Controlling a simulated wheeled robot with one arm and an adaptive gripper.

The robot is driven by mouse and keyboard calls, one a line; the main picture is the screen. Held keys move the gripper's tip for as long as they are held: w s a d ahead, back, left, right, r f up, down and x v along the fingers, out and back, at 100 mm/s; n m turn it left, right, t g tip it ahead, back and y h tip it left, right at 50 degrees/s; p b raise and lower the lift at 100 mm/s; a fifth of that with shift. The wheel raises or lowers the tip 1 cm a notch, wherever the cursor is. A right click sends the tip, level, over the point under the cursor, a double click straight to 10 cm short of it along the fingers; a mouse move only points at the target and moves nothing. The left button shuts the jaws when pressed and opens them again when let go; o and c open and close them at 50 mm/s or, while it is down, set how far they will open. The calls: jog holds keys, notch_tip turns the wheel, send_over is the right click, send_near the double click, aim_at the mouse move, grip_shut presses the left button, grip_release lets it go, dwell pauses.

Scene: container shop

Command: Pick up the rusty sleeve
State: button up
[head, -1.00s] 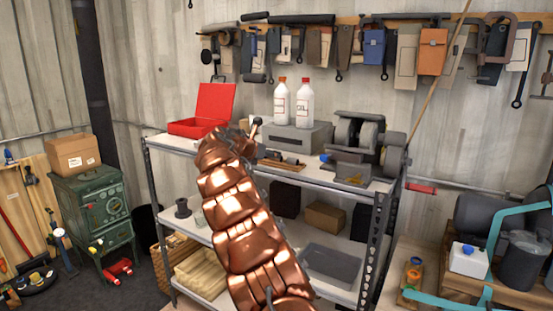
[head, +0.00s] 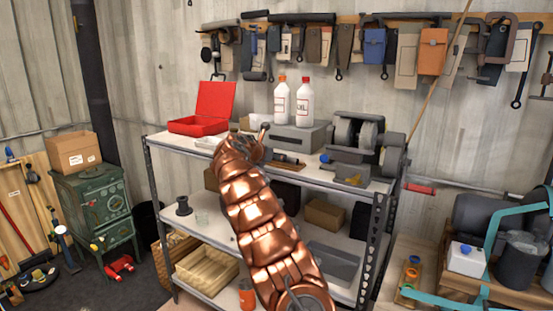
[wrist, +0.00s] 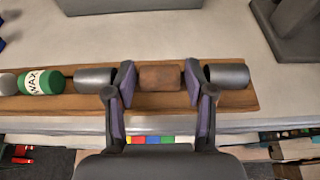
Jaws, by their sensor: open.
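The rusty sleeve (wrist: 160,78) is a short brown cylinder lying on its side on a wooden board (wrist: 60,104) in the wrist view. My gripper (wrist: 159,84) is open, with one finger on each side of the sleeve. Small gaps seem to show between the fingers and the sleeve's ends. A grey cylinder (wrist: 93,80) lies just outside the left finger, and another grey cylinder (wrist: 229,76) lies just outside the right one. In the head view my gripper (head: 256,142) is over the top shelf, and my arm hides part of the shelf; the sleeve cannot be made out there.
A green-and-white wax can (wrist: 41,82) lies on the board to the left. On the top shelf (head: 170,141) stand an open red box (head: 207,109), a grey box with two white bottles (head: 305,103), and a bench grinder (head: 357,143) to the right.

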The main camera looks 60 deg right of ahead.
jog(key=c, duration=1)
jog(key=shift+r, duration=0.1)
